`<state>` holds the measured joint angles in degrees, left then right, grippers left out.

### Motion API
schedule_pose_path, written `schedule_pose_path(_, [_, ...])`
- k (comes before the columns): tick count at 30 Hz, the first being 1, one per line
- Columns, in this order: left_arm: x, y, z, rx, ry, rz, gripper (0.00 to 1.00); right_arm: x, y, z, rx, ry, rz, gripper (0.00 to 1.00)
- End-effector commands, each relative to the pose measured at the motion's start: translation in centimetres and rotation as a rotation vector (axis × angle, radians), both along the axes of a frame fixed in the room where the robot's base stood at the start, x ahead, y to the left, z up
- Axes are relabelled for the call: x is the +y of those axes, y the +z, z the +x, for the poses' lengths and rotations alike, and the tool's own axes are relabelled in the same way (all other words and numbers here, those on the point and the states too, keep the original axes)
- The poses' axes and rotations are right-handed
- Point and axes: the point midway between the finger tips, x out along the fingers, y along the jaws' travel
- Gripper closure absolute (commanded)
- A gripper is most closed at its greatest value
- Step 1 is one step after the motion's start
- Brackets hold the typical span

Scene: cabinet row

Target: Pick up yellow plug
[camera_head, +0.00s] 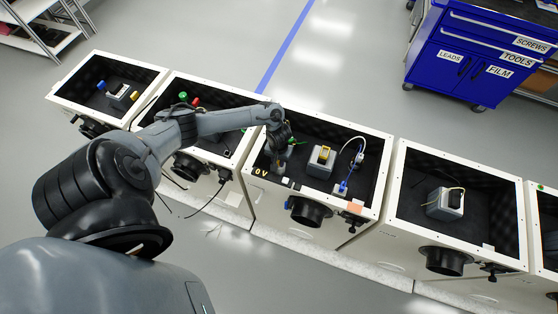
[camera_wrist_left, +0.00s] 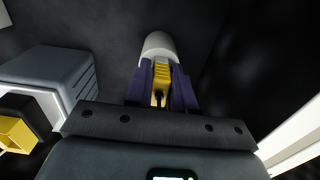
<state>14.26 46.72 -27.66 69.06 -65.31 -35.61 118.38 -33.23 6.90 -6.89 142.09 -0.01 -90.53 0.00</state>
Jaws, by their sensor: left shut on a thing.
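My left gripper (camera_head: 281,160) reaches down into the left part of the third open box. In the left wrist view, its purple-padded fingers (camera_wrist_left: 160,92) are shut on a ribbed yellow plug (camera_wrist_left: 161,74). A white round piece (camera_wrist_left: 158,45) shows just beyond the plug; I cannot tell whether they are joined. The plug is hidden by the gripper in the head view. My right gripper is out of view.
A grey block with a yellow-topped part (camera_head: 322,156) stands right of the gripper; it also shows in the left wrist view (camera_wrist_left: 52,70). A white cable and blue connector (camera_head: 341,187) lie further right.

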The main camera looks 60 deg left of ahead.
Motion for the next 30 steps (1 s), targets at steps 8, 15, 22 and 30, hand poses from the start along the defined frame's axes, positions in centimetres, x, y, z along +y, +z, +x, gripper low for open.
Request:
schedule_pose_path(8, [0.0,0.9,0.0,0.000,0.000,0.000,1.00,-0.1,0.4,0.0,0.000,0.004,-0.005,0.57])
schedule_pose_path(15, [0.0,4.2,0.1,-0.002,0.000,-0.001,1.00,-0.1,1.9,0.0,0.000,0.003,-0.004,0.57])
schedule_pose_path(22, [-4.3,7.0,1.2,-0.003,-0.004,-0.005,1.00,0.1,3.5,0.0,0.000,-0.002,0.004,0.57])
schedule_pose_path(30, [-8.9,9.7,2.2,-0.001,-0.002,-0.003,1.00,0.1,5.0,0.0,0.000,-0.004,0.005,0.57])
